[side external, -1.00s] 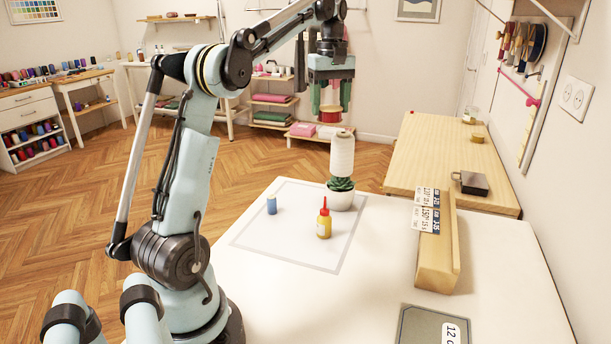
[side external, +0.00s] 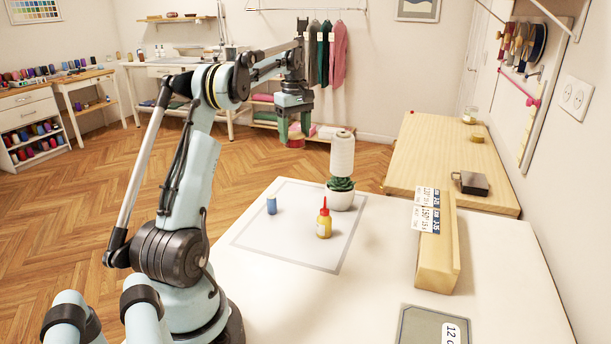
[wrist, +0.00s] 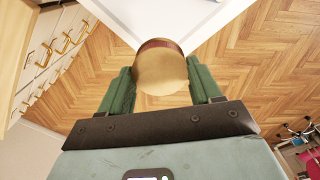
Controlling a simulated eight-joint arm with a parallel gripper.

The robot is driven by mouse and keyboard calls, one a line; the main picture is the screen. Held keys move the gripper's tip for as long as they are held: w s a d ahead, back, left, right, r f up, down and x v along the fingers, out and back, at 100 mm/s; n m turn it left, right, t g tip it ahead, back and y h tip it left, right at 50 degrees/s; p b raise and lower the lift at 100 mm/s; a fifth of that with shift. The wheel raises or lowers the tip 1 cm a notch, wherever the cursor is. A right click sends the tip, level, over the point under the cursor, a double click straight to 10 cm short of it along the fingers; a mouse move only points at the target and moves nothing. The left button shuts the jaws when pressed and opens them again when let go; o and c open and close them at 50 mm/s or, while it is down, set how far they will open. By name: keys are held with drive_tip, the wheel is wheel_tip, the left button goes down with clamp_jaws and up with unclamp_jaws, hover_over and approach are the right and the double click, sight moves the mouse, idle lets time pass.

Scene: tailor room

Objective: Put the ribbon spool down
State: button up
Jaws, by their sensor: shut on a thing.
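The ribbon spool (side external: 295,141) is red and tan and hangs between the green fingers of my gripper (side external: 294,128). In the side view it appears beyond the far left corner of the white table. The wrist view shows the spool's tan round face and dark red band (wrist: 160,75) between the fingers of my gripper (wrist: 160,88). My gripper is shut on it and holds it in the air. In the wrist view, a white table corner shows above the spool, with wood floor around it.
On the white table (side external: 380,300) are a grey-edged mat (side external: 285,245), a blue thread spool (side external: 271,205), a yellow bottle (side external: 324,224), a potted plant (side external: 340,198) and a tall white thread cone (side external: 342,153). A wooden holder (side external: 437,262) stands to the right. The mat's front is clear.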

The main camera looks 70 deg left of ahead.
sight(295, 135)
wheel_tip(295, 135, down, 15)
drive_tip(key=shift+f, duration=0.1)
idle(0.5)
drive_tip(key=shift+f, duration=0.15)
drive_tip(key=o, duration=1)
drive_tip(key=shift+o, duration=0.2)
wheel_tip(295, 135, up, 12)
drive_tip(key=shift+r, duration=0.2)
